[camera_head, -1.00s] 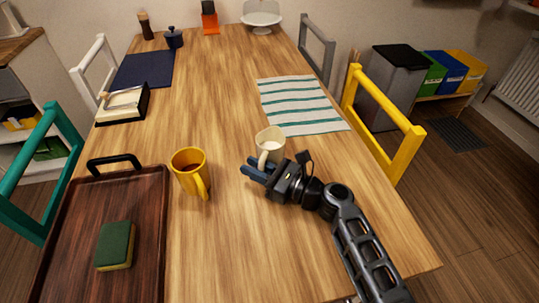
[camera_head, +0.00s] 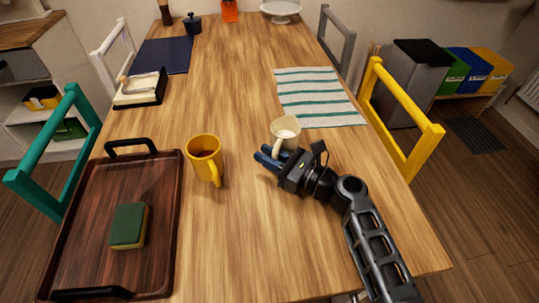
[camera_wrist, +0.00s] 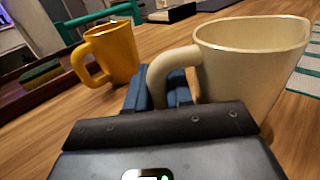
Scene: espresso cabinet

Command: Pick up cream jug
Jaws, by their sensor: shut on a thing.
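The cream jug (camera_head: 286,130) stands upright on the wooden table, just in front of the striped cloth. In the wrist view the jug (camera_wrist: 250,65) is large at the right, its handle toward my gripper. My gripper (camera_head: 266,157) is at the near side of the jug. In the wrist view its blue fingers (camera_wrist: 162,88) are shut on the jug's handle (camera_wrist: 170,66). The lower part of the handle is hidden behind the fingers and the gripper body.
A yellow mug (camera_head: 205,158) stands left of the jug, apart from it. A dark tray (camera_head: 85,240) with a sponge (camera_head: 128,225) lies further left. A striped cloth (camera_head: 318,97) lies behind the jug. A yellow chair (camera_head: 405,130) borders the right table edge.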

